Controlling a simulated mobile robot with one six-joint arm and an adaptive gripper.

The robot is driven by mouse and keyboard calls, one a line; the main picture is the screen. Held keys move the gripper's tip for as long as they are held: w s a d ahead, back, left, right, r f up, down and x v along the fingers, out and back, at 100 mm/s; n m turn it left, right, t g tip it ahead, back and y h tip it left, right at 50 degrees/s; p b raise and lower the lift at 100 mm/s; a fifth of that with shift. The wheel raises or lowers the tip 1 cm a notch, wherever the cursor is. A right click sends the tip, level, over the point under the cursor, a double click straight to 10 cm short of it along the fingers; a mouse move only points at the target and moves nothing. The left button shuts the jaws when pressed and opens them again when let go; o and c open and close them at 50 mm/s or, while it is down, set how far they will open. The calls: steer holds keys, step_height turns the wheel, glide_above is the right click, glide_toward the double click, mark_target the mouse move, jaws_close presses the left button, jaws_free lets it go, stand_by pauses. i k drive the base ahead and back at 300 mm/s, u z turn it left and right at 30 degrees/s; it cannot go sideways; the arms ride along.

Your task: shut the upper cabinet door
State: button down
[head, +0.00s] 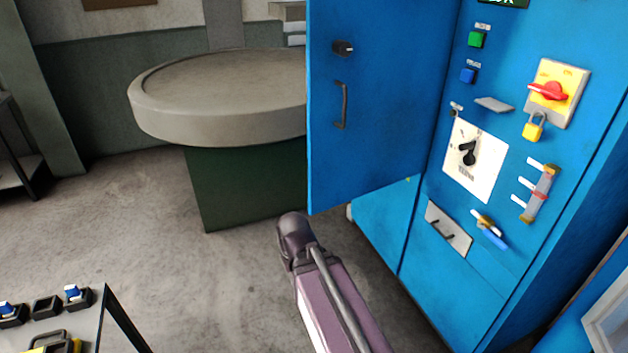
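The upper cabinet door (400,110) is a blue panel on the blue cabinet (425,285). It stands open, its free left edge swung out and its bottom edge clear of the lower cabinet. A dark bar handle (342,105) and a black latch knob (343,47) sit near that free edge. The door's top is cut off by the frame. My arm rises from the bottom middle to a rounded joint, below the door in the picture. My gripper is not visible, so its place relative to the door cannot be told.
A round grey table (160,112) on a dark green base (245,190) stands behind and left of the door. The cabinet's right face carries a red rotary switch (548,91), a yellow padlock (534,127) and buttons. A bench (85,325) is at lower left. Floor between is clear.

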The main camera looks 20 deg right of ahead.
mark_target(372, 112)
steer(key=k, duration=1.1)
steer(key=z, duration=1.05)
steer(key=i, duration=1)
steer(key=u, duration=0.05)
